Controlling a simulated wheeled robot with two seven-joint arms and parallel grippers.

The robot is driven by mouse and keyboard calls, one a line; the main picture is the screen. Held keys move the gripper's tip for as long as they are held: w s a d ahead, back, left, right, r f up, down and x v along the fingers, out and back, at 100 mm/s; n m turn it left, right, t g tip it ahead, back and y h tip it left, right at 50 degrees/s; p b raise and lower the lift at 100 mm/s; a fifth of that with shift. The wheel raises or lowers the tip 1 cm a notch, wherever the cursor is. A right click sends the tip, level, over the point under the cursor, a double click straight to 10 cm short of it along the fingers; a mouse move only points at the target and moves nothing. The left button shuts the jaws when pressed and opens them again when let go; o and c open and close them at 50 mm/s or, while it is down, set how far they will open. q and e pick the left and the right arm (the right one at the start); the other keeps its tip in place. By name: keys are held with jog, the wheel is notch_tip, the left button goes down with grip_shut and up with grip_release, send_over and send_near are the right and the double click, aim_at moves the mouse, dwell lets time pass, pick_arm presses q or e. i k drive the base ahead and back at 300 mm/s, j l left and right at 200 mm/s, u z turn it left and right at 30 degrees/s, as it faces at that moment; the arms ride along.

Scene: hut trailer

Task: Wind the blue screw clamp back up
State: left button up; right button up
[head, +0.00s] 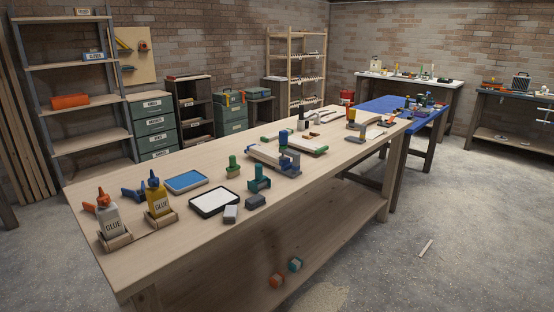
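A blue clamp-like tool (290,163) stands on the long wooden workbench (150,262), near the middle of its front edge. It is beside the end of a pale board (266,155). A teal clamp-like tool (259,179) stands just left of it, closer to the front edge. Both are small here, and I cannot tell how far their screws are wound. Neither of my grippers is in view, and nothing is seen touching the tools.
Glue bottles (110,217), a blue tray (187,181) and a white-topped tray (213,201) occupy the bench's left part. Further tools crowd its far end. A blue-topped table (385,104) stands behind. The concrete floor (470,220) at right is mostly clear.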

aim_at(283, 134)
jog(key=i+l+u, duration=0.1)
jog(key=u, duration=0.25)
jog(key=i+l+u, duration=0.15)
jog(key=u, duration=0.2)
jog(key=i+l+u, duration=0.2)
jog(key=u, duration=0.15)
